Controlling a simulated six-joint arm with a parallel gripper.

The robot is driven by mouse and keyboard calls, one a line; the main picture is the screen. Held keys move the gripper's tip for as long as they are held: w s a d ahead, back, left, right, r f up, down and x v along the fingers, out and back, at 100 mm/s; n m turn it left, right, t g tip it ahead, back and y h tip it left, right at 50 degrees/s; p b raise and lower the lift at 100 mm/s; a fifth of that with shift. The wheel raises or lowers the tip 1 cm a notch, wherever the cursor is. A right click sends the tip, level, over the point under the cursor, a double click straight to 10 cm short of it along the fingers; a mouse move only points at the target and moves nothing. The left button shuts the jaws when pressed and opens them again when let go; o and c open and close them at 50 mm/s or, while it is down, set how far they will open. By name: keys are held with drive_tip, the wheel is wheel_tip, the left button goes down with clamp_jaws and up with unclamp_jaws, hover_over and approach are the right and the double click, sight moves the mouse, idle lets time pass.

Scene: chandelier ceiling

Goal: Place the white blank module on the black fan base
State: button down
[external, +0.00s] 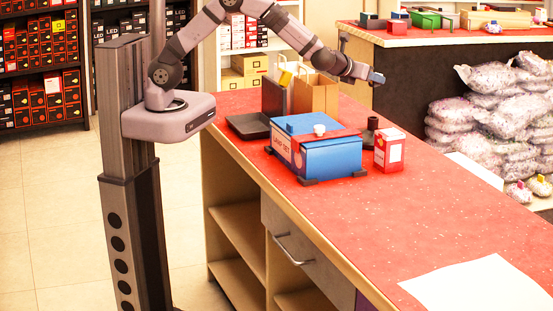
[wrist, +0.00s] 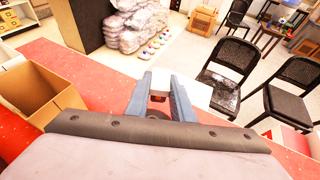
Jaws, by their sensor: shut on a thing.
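My gripper (external: 376,78) is raised above the far part of the red counter, over the dark fan base. In the wrist view its two grey-blue fingers (wrist: 160,92) are shut on a pale piece, apparently the white blank module (wrist: 161,80). The module cannot be made out in the external view. A dark, squat, round-footed object, apparently the black fan base (external: 370,131), stands on the counter behind a red-and-white carton. In the wrist view a dark shape shows between the fingers, but I cannot tell what it is. The module and the base are apart.
A blue box (external: 334,158) with a white knob (external: 319,130) on top stands left of the base. The red-and-white carton (external: 389,150) is close in front of it. A cardboard box (external: 318,95) stands behind. The counter's right front (external: 430,215) is mostly clear, with a white sheet (external: 480,285).

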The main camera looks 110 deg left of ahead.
sight(371, 119)
drive_tip(key=shift+f+p, duration=0.85)
drive_tip(key=shift+f, duration=4.1)
drive_tip(key=shift+f, duration=0.2)
drive_tip(key=c, duration=1.5)
unclamp_jaws()
drive_tip(key=shift+c, duration=0.2)
drive_tip(key=shift+r, duration=0.1)
drive_tip(key=shift+r, duration=0.2)
drive_tip(key=shift+s+d, duration=0.1)
drive_tip(key=shift+d, duration=0.15)
drive_tip(key=b+v, duration=0.2)
drive_tip(key=v, duration=0.9)
drive_tip(key=shift+r+b, duration=0.2)
drive_tip(key=shift+b, duration=0.1)
